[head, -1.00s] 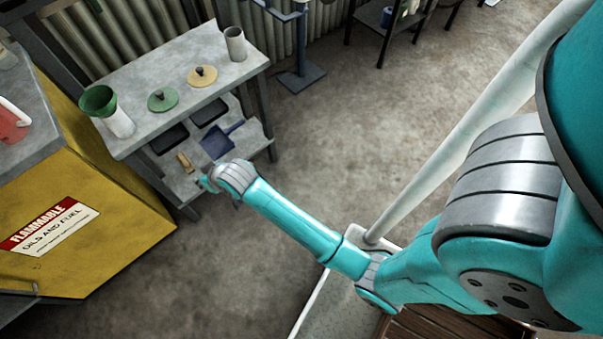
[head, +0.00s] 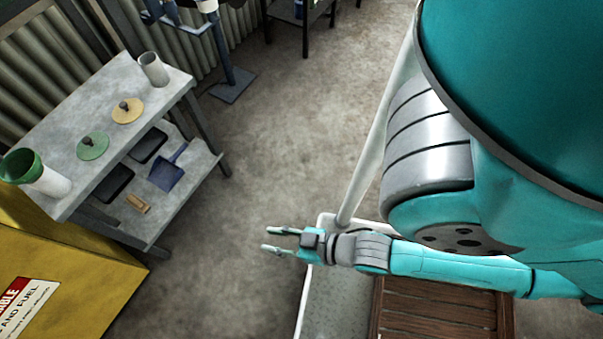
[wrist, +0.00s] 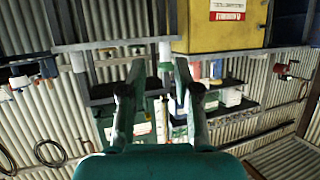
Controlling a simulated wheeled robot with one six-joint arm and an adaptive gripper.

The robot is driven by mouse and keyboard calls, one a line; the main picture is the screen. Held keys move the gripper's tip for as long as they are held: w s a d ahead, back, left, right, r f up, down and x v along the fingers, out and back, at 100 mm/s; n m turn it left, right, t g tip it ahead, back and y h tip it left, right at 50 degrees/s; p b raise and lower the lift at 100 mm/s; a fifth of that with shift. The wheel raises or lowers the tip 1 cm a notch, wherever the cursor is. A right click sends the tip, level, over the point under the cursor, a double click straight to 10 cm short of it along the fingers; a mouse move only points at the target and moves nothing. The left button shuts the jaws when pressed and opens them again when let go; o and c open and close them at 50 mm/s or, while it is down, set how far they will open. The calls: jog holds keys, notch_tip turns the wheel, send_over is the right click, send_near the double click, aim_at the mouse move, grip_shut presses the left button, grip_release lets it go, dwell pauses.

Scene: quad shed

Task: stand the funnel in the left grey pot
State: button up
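The green funnel (head: 22,166) sits in the mouth of the left grey pot (head: 55,184), wide end up, at the near left end of the grey bench top. The pot is pale, and its upper part is hidden by the funnel. The other grey pot (head: 153,70) stands with its mouth empty at the far end of the bench. My gripper (head: 266,239) is open and empty, well to the right of the bench, over the floor. Its two fingers (wrist: 157,70) also show spread apart in the wrist view, with nothing between them.
A green lid (head: 92,146) and a yellow lid (head: 127,110) lie between the pots. The lower shelf holds a blue dustpan (head: 167,173), a brush (head: 137,203) and black trays (head: 116,183). A yellow cabinet (head: 85,270) stands at lower left. Floor (head: 270,150) is clear right of the bench.

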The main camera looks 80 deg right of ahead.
jog(key=s+r+t, duration=0.1)
jog(key=s+r, duration=0.5)
jog(key=r, duration=0.2)
jog(key=shift+s+r+n, duration=0.25)
jog(key=shift+s+n, duration=0.05)
